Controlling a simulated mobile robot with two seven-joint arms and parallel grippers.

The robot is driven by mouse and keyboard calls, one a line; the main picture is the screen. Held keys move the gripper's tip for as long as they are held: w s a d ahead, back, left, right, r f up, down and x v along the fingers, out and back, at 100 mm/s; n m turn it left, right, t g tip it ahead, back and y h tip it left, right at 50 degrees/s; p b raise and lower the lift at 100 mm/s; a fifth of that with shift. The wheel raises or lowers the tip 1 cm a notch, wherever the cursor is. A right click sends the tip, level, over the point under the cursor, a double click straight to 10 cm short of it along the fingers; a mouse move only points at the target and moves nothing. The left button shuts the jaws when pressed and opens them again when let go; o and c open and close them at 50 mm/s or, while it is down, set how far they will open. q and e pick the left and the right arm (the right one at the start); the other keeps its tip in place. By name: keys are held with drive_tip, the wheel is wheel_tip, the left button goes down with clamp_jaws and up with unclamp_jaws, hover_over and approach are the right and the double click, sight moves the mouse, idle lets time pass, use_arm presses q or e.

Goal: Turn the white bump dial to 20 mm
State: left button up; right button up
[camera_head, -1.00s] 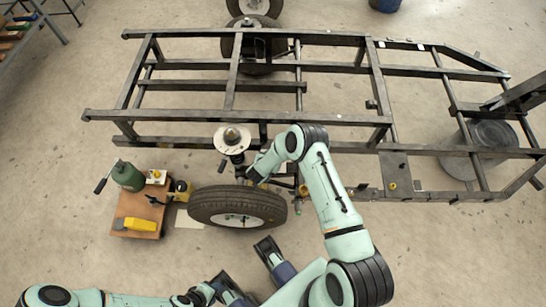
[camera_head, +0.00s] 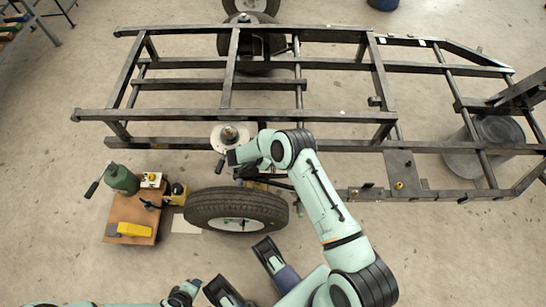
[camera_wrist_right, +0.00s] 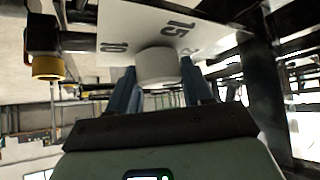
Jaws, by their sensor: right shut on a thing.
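The white bump dial (camera_wrist_right: 158,66) is a round white knob in front of a white scale plate (camera_wrist_right: 118,28) in the right wrist view. The plate shows 10 and 15, with part of another mark at right. I cannot make out a pointer or the setting. My right gripper (camera_wrist_right: 160,88) has its two blue fingers on either side of the dial, shut on it. In the head view, my right arm reaches the suspension behind the tyre (camera_head: 237,210), and its wrist hides the dial. Part of my left arm shows at the bottom left; its fingers are not clear.
A black chassis frame (camera_head: 235,85) spans the view behind the wheel. A round light plate (camera_head: 218,142) tops the suspension beside my right wrist.

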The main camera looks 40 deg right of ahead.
drive_tip(key=shift+f, duration=0.15)
drive_tip(key=o, duration=1)
drive_tip(key=shift+c, duration=0.2)
